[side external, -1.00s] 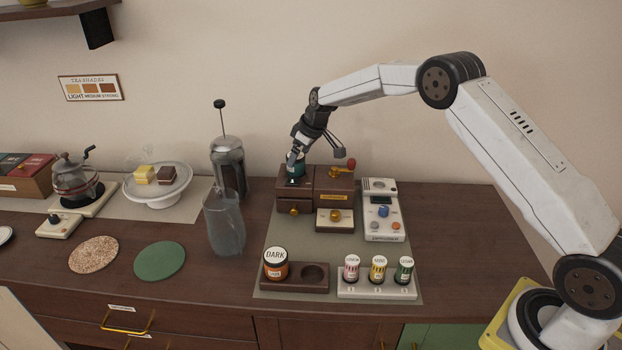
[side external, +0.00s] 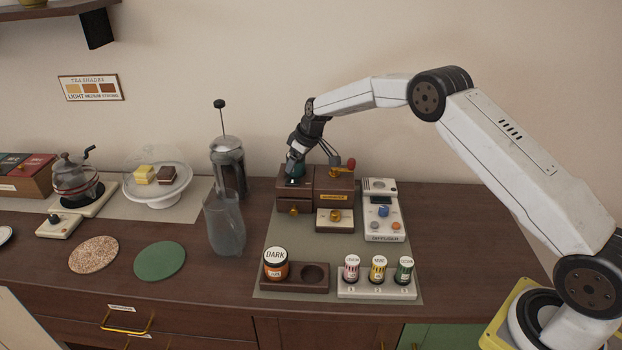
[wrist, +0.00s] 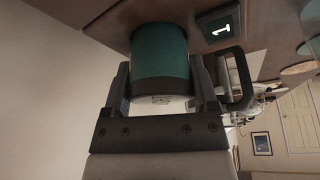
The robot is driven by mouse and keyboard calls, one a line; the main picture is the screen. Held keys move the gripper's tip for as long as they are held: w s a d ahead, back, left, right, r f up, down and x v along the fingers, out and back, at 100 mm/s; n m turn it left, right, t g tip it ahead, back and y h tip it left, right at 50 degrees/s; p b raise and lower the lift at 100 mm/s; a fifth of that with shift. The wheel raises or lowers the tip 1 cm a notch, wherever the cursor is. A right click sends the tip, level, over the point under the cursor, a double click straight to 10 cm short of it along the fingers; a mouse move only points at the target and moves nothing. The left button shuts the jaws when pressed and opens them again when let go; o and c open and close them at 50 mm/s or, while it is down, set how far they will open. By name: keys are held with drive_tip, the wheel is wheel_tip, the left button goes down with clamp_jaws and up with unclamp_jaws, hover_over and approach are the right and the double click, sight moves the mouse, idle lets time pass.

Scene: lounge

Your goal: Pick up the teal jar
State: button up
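The teal jar (wrist: 160,55) fills the upper middle of the wrist view, its pale end toward the camera. The jar still appears to rest on the box.
A diffuser panel (side external: 383,212) stands right of the box. A French press (side external: 229,165) and glass pitcher (side external: 225,222) stand to the left. In front are the DARK jar (side external: 276,264) and several small bottles (side external: 378,269).

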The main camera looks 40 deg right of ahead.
clamp_jaws()
drive_tip(key=shift+r, duration=0.1)
drive_tip(key=shift+r, duration=0.75)
drive_tip(key=s+a+r, duration=0.1)
drive_tip(key=s+r, duration=1)
drive_tip(key=s, duration=0.3)
drive_tip(key=shift+r, duration=0.15)
drive_tip(key=shift+a, duration=0.1)
